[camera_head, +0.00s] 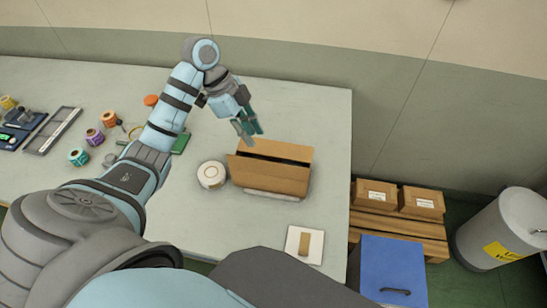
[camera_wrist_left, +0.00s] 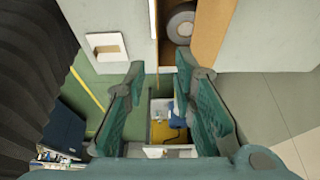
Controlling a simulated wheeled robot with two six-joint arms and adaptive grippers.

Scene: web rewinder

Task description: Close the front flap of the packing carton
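The brown packing carton (camera_head: 283,150) stands on the table, right of centre in the head view. A dark gap runs across its top. Its front flap (camera_head: 268,175) appears folded outward, toward the near side. In the left wrist view part of the carton (camera_wrist_left: 208,32) shows at the top edge, with a grey roll (camera_wrist_left: 181,26) inside. My left gripper (camera_head: 247,127) is above and behind the carton's far left corner, apart from it. Its fingers (camera_wrist_left: 165,105) are spread, with nothing between them. My right gripper is out of view.
A white roll (camera_head: 211,175) stands close left of the carton. A white pad with a brown strip (camera_head: 304,245) lies near the table's front right. Coloured spools (camera_head: 94,136) and a tray (camera_head: 52,131) are at left. A blue cabinet (camera_head: 390,270) stands off the right edge.

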